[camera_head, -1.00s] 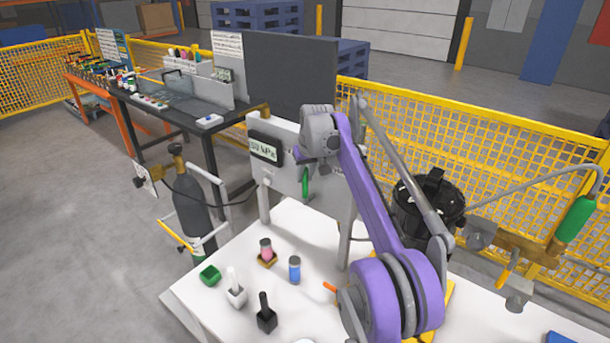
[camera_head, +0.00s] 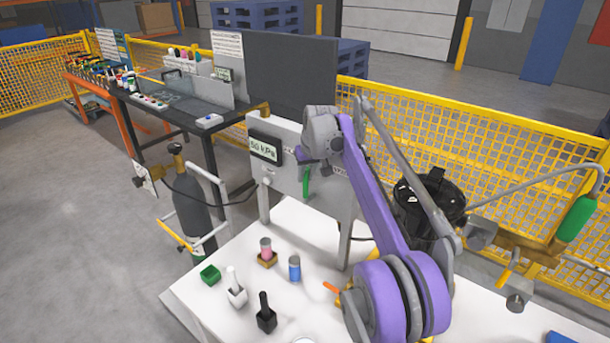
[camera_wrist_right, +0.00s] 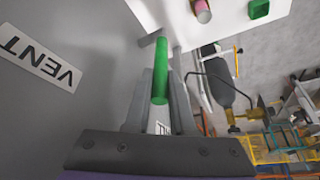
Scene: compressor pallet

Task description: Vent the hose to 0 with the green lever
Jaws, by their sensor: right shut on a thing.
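The green lever (camera_head: 306,183) hangs on the front of the grey panel box (camera_head: 285,172). In the right wrist view the lever (camera_wrist_right: 161,72) lies between the two grey fingers of my right gripper (camera_wrist_right: 161,88), which is shut on it. A white VENT label (camera_wrist_right: 38,57) is on the panel beside it. In the head view my right gripper (camera_head: 311,166) is at the lever, partly hidden by its own wrist. The display (camera_head: 264,149) on the panel appears to read 50 kPa. My left gripper is not in view.
The white table (camera_head: 215,297) holds a pink can (camera_head: 266,250), a blue can (camera_head: 294,268), a green box (camera_head: 210,274) and small holders. A gas cylinder (camera_head: 192,210) stands left of the panel. A black vessel (camera_head: 428,205) and yellow mesh fence (camera_head: 500,170) are to the right.

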